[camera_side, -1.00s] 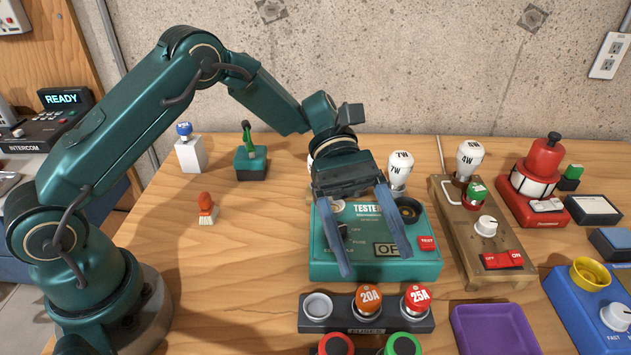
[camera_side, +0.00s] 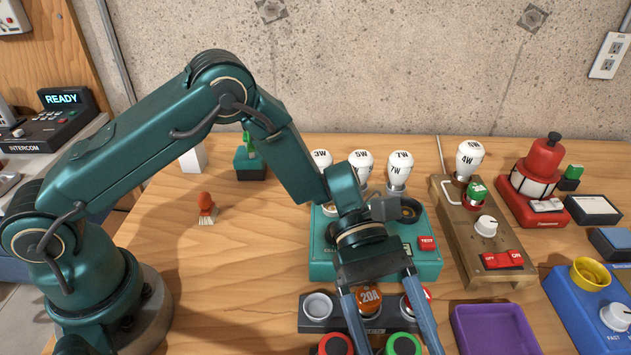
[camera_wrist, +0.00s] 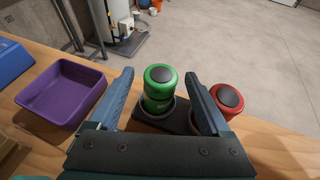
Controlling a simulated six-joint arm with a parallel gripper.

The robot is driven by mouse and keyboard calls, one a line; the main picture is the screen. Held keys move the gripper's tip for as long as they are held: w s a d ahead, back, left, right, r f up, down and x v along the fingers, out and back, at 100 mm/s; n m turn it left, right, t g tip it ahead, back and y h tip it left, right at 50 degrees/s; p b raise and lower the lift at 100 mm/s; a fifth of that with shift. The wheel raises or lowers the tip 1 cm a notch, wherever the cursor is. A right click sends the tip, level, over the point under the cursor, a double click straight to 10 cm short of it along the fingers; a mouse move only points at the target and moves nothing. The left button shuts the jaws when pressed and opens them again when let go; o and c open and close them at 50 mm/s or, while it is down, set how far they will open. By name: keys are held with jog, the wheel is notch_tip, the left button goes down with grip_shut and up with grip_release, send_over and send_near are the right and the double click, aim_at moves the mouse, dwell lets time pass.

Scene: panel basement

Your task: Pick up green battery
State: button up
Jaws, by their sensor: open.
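The green battery (camera_wrist: 158,88) is a green cylinder with a dark top, standing upright in a dark holder (camera_wrist: 180,121) in the wrist view. Its green top also shows at the bottom edge of the side view (camera_side: 403,344). My gripper (camera_wrist: 160,90) is open, with one blue finger on each side of the green battery in the wrist view. I cannot tell whether either finger touches it. In the side view my gripper (camera_side: 392,345) points down towards the front, and its fingertips run near the bottom edge.
A red battery (camera_wrist: 226,99) stands close beside the right finger; its top shows in the side view (camera_side: 336,344). A purple tray (camera_side: 494,330) is to the right in the side view. A fuse block (camera_side: 318,310) with 20A and 25A fuses lies under my gripper.

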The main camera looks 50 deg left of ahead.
jog(key=shift+s+d+f, duration=0.15)
jog(key=shift+s+d, duration=0.05)
jog(key=shift+d, duration=0.1)
grip_shut()
